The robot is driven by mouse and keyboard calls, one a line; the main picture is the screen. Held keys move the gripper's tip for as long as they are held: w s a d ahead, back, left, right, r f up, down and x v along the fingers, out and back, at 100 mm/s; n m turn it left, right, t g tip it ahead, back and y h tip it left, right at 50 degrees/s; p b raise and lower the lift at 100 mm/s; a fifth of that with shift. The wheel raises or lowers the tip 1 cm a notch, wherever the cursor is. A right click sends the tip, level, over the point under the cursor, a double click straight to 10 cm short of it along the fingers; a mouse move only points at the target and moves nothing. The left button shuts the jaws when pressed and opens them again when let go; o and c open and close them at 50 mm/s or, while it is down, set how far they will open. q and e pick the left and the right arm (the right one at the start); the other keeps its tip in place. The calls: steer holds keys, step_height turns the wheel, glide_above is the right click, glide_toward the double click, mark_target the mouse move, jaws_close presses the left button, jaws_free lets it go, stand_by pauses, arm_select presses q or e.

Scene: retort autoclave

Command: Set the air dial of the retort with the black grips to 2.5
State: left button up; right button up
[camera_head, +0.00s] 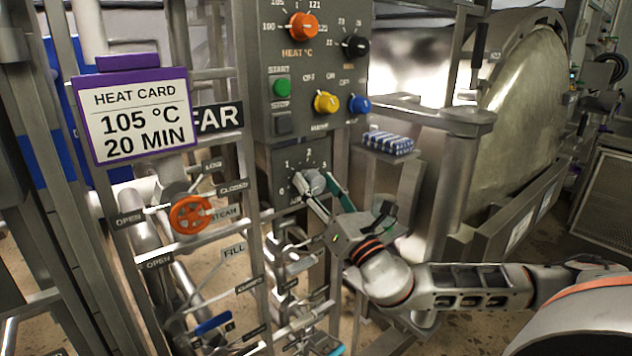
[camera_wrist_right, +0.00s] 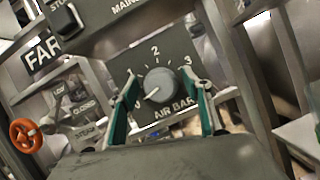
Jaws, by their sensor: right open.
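The air dial (camera_head: 313,184) is a round grey knob on a dark panel marked 0 to 3, labelled AIR BAR. In the right wrist view the knob (camera_wrist_right: 164,83) has a white mark pointing to the lower left, near the 0. My right gripper (camera_head: 315,188) is at the dial, open, with one finger on each side of the knob. In the right wrist view its fingers (camera_wrist_right: 168,90) stand apart from the knob with visible gaps. A black grip (camera_head: 479,42) shows by the round metal retort door (camera_head: 528,95). My left gripper is not in view.
Above the dial are an orange heat knob (camera_head: 303,27), a black knob (camera_head: 355,46), a green button (camera_head: 282,88), and yellow (camera_head: 326,103) and blue (camera_head: 359,104) switches. A heat card (camera_head: 137,115), a FAR sign (camera_head: 218,117) and an orange valve wheel (camera_head: 190,215) are left.

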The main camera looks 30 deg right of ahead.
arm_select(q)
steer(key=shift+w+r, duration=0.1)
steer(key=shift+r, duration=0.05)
arm_select(e)
steer(key=shift+w+r, duration=0.1)
steer(key=shift+w, duration=0.2)
steer(key=c, duration=1.1)
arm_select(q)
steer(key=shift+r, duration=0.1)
arm_select(e)
steer(key=shift+c, duration=0.2)
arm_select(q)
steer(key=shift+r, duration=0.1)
arm_select(e)
steer(key=shift+m, duration=0.3)
